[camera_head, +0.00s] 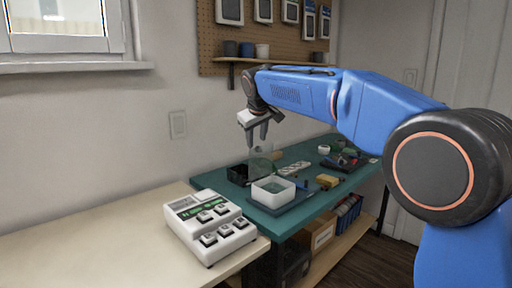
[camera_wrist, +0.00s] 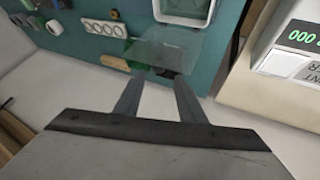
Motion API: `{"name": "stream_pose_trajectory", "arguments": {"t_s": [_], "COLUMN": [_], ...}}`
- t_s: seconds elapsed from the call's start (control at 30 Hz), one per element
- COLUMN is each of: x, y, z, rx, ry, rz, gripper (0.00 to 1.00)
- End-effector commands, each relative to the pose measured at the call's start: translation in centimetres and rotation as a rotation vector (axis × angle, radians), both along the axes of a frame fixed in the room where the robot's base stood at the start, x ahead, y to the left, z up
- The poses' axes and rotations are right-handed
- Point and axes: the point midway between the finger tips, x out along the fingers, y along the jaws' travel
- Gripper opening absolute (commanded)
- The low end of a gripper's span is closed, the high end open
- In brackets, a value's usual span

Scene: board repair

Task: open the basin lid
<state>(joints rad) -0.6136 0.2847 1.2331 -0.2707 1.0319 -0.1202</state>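The white basin (camera_head: 273,194) sits on the teal mat of the far bench, its open top showing a pale green inside. It also shows at the top of the wrist view (camera_wrist: 184,20). A clear lid (camera_head: 260,161) stands roughly upright at the basin's back side. In the wrist view the see-through lid (camera_wrist: 168,54) lies just beyond the fingertips. My gripper (camera_head: 257,138) points down above the lid, its two fingers apart with nothing seen between them. In the wrist view the gripper (camera_wrist: 159,75) is also open. I cannot tell whether a fingertip touches the lid.
A black box (camera_head: 238,174) sits behind the basin on the left. A white device with buttons (camera_head: 210,224) stands on the near pale table, whose left part is clear.

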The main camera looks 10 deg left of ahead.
Motion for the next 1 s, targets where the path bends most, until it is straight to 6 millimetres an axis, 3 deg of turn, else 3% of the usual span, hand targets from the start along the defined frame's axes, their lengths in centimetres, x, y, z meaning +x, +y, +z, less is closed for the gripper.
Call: {"name": "stream_pose_trajectory", "arguments": {"t_s": [0.3, 0.5, 1.0], "x": [-3.8, -5.3, -6.0], "y": [-0.7, -1.1, -1.3], "z": [5.1, 7.1, 8.0], "rx": [0.001, 0.0, -0.001], "ry": [-0.001, 0.001, 0.002], "rz": [0.002, 0.001, 0.0], "gripper": [0.36, 0.36, 0.36]}}
